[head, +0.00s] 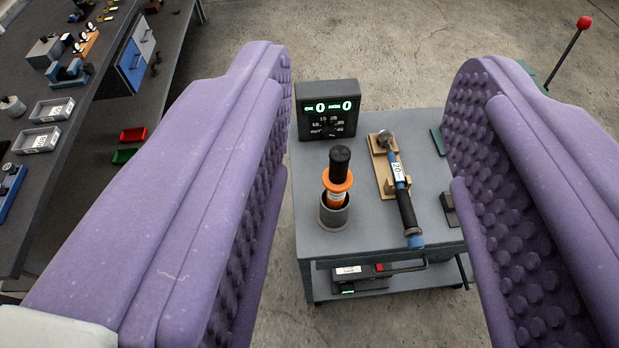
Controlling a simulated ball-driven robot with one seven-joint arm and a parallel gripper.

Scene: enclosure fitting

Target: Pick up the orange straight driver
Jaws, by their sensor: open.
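The orange straight driver (337,182) stands upright in a round grey holder (334,215) on the left part of a small grey cart (300,215). It has a black upper end and an orange collar. My gripper (375,110) has two purple padded fingers spread wide in the foreground, one on each side of the picture. It is open and empty. The driver shows in the gap between the fingers, farther away and apart from both. The driver's lower end is hidden inside the holder.
A blue and black wrench-like tool (402,190) lies on a wooden cradle right of the driver. A black display box (327,110) stands behind it. A dark workbench (95,100) with trays and parts is at the left. Bare floor surrounds the cart.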

